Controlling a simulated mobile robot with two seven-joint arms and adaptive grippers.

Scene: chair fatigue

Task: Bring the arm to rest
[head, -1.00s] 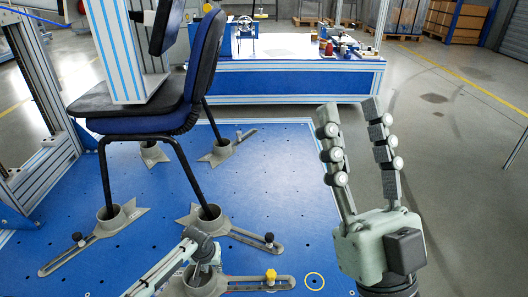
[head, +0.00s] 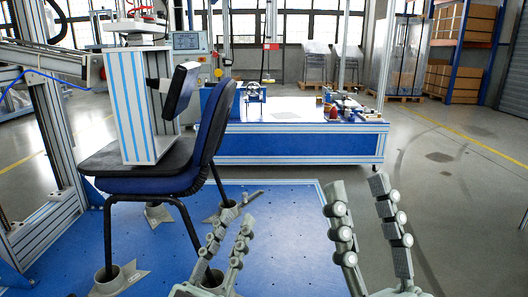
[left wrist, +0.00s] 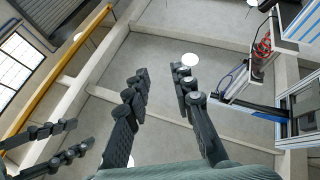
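My left gripper (head: 226,236) is at the bottom middle of the head view, fingers pointing up and apart, with nothing between them. It stands in front of the blue platform, right of the chair's front legs in the picture. In the left wrist view its fingers (left wrist: 165,88) point up toward the ceiling, with a gap between them. My right gripper (head: 366,205) is to the right in the head view, fingers up, spread and empty. Two dark fingers at the lower left of the left wrist view (left wrist: 60,145) look like my right gripper.
A blue and black chair (head: 165,165) stands on the blue platform (head: 285,215) at left, with a striped metal column (head: 135,105) over its seat. A blue workbench (head: 290,142) with tools stands behind. Shelves with boxes (head: 465,50) are at the back right. Grey floor at right is clear.

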